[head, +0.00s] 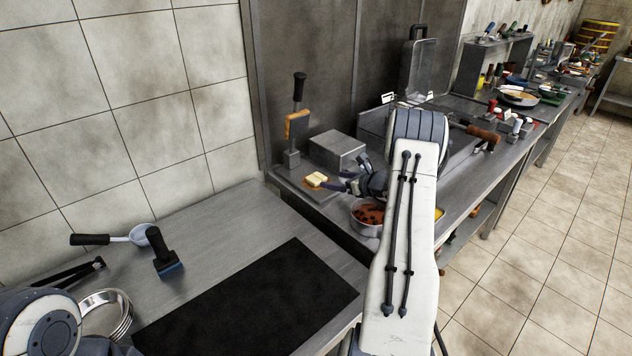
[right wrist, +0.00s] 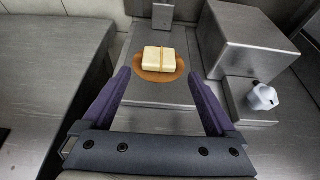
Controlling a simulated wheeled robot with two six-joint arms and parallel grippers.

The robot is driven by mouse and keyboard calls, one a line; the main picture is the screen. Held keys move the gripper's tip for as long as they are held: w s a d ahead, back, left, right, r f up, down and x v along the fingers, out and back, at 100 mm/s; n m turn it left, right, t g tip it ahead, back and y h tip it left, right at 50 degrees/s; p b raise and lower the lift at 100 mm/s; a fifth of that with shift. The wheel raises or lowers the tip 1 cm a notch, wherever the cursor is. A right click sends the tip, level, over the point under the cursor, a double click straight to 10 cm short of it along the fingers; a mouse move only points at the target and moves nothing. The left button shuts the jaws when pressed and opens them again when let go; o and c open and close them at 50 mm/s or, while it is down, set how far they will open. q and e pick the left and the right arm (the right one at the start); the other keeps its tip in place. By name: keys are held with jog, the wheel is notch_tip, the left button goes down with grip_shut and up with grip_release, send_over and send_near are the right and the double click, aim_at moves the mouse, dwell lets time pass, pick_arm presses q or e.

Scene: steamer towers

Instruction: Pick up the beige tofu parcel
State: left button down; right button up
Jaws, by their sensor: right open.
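The beige tofu parcel (head: 316,179) is a small pale block with a thin band around it. It rests on a brown round dish on the steel counter, left of the metal box. In the right wrist view the parcel (right wrist: 159,58) lies ahead of the fingertips, near the middle between them. My right gripper (head: 343,184) is open and empty, just right of the parcel in the head view and apart from it. The gripper also shows in the right wrist view (right wrist: 160,82). My left gripper is not clearly in view; only part of my left arm shows at the lower left corner.
A steel box (head: 337,150) stands right behind the parcel. An upright dark-handled tool (head: 296,125) stands behind it to the left.

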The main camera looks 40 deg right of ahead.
aim_at(318, 177)
jog(key=x, duration=0.3)
jog(key=shift+w+a, duration=0.1)
jog(key=shift+w, duration=0.05)
jog(key=p+x, duration=0.2)
jog(key=x, duration=0.2)
jog(key=shift+w+f, duration=0.2)
jog(key=shift+w, duration=0.15)
jog(key=shift+w+f, duration=0.15)
jog(key=shift+w, duration=0.1)
jog(key=c, duration=1.4)
jog(key=shift+c, duration=0.2)
